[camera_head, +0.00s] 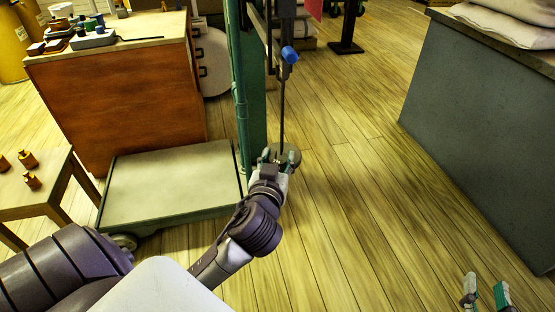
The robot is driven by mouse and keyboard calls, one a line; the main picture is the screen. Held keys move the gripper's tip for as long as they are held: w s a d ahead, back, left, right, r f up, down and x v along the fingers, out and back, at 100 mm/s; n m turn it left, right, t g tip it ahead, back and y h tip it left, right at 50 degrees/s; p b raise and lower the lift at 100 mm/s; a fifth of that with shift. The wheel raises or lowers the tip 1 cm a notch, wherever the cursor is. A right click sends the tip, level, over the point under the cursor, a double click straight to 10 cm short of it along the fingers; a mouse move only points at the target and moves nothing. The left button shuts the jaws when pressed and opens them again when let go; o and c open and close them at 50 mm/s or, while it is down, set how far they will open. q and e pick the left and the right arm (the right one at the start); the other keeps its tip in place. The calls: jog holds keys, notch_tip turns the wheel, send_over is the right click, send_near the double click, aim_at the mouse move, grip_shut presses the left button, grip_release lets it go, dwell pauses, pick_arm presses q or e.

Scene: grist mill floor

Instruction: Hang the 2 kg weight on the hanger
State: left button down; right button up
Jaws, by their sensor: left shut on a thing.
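The hanger (282,110) is a thin dark rod hanging down beside the green column of the platform scale. A dull round disc (296,153) shows at its lower end, partly behind my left gripper. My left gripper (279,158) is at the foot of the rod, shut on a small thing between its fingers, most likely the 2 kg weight. The fingers hide most of it, and I cannot tell whether it touches the disc or rod. My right gripper (486,290) is open and empty at the bottom right, far from the hanger.
The scale's bare platform (170,184) and green column (248,90) stand left of the hanger. Several brown weights (28,159) sit on a wooden stool (40,196). A wooden cabinet (120,100) stands behind. A grey counter (480,130) bears sacks at right. The floor between is clear.

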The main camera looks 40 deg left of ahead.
aim_at(282, 149)
pick_arm(q)
jog(key=shift+w+a, duration=0.2)
jog(key=shift+w, duration=0.25)
pick_arm(e)
jog(key=shift+f+g, duration=0.3)
jog(key=shift+f, duration=0.2)
pick_arm(q)
jog(key=shift+w, duration=0.15)
pick_arm(e)
jog(key=shift+d, duration=0.1)
pick_arm(q)
jog(key=shift+w+a, duration=0.4)
jog(key=shift+w, duration=0.3)
pick_arm(e)
jog(key=shift+s+d+f+g, duration=0.1)
jog(key=shift+s+f+g, duration=0.1)
jog(key=shift+f, duration=0.15)
jog(key=shift+s+f+g, duration=0.1)
jog(key=shift+f+g, duration=0.1)
jog(key=shift+f, duration=0.15)
pick_arm(q)
jog(key=shift+w, duration=0.15)
